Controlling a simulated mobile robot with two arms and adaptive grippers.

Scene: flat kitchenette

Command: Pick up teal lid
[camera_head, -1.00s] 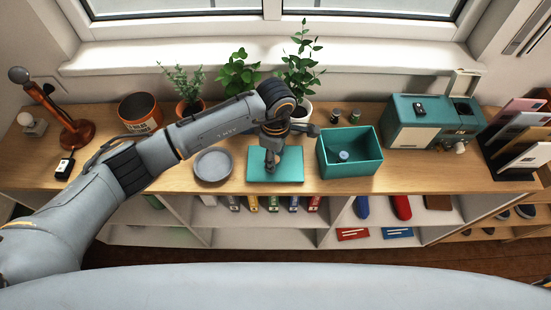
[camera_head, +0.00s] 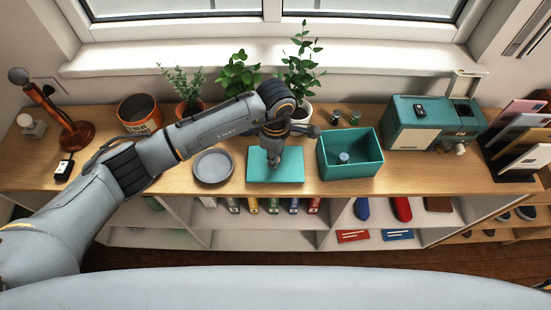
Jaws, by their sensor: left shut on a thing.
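The teal lid (camera_head: 290,174) is a flat rectangular plate on the wooden counter, between a grey dish and a teal box. My left gripper (camera_head: 273,163) reaches down from above onto the middle of the lid and is shut on it. The gripper hides the part that it grips. I cannot tell whether the lid touches the counter or is slightly above it. My right gripper is not in view.
The open teal box (camera_head: 362,170) holds a small blue-grey item (camera_head: 343,156). The grey dish (camera_head: 213,166) lies to the left. Potted plants (camera_head: 300,75) stand behind my arm. A teal machine (camera_head: 422,120) and a rack (camera_head: 507,168) stand to the right.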

